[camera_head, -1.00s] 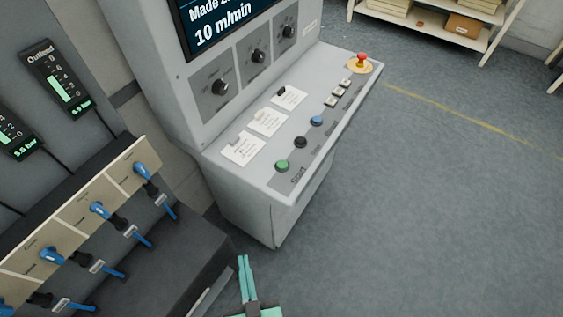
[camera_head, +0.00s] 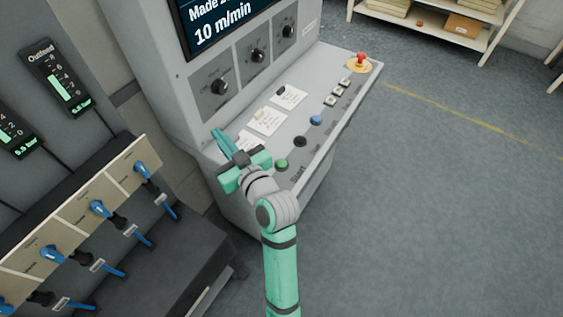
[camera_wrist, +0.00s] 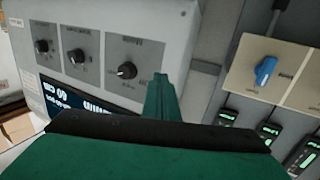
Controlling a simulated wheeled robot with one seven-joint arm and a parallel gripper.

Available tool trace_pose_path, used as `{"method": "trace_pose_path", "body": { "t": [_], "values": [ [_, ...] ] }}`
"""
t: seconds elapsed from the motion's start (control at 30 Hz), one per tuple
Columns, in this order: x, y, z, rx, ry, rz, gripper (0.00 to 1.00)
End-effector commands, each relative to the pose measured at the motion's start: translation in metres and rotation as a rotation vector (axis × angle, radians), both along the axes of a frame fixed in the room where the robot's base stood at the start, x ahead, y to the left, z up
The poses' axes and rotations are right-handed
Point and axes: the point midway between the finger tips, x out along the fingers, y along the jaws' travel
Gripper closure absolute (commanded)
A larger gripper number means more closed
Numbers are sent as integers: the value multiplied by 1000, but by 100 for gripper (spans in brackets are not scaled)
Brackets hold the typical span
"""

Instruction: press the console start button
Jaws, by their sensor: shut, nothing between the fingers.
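The green start button (camera_head: 281,165) sits at the near left end of the sloped console panel (camera_head: 322,133), beside the word "Start". My gripper (camera_head: 217,131) is shut and empty. In the head view it appears over the console's left end, left of the green button, with its fingers pointing up and left. It covers part of the leftmost paper label. I cannot tell its height above the panel. In the wrist view the shut fingers (camera_wrist: 161,80) point at the console's upright face, near the right dial (camera_wrist: 127,70). The start button does not show in the wrist view.
A black button (camera_head: 300,141), a blue button (camera_head: 316,120) and a red emergency stop (camera_head: 361,59) share the panel. Blue-handled valves (camera_head: 142,169) and pressure gauges (camera_head: 57,78) stand to the left. The floor (camera_head: 450,190) to the right is clear.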

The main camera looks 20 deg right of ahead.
Motion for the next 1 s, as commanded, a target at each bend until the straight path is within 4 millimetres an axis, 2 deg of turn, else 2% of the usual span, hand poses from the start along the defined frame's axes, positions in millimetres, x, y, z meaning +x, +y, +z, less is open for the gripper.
{"method": "trace_pose_path", "body": {
  "t": [0.03,0.1,0.33,0.47,0.7,0.83,1.0],
  "values": [
    [5,-10,11,-57,-3,21,100],
    [9,-18,19,-131,8,59,100],
    [7,-52,32,-400,88,172,100],
    [-3,-80,28,-562,169,231,100],
    [-33,-132,14,-796,340,320,100],
    [-46,-150,8,-860,403,347,100],
    [-52,-157,5,-889,433,363,100]
  ]
}}
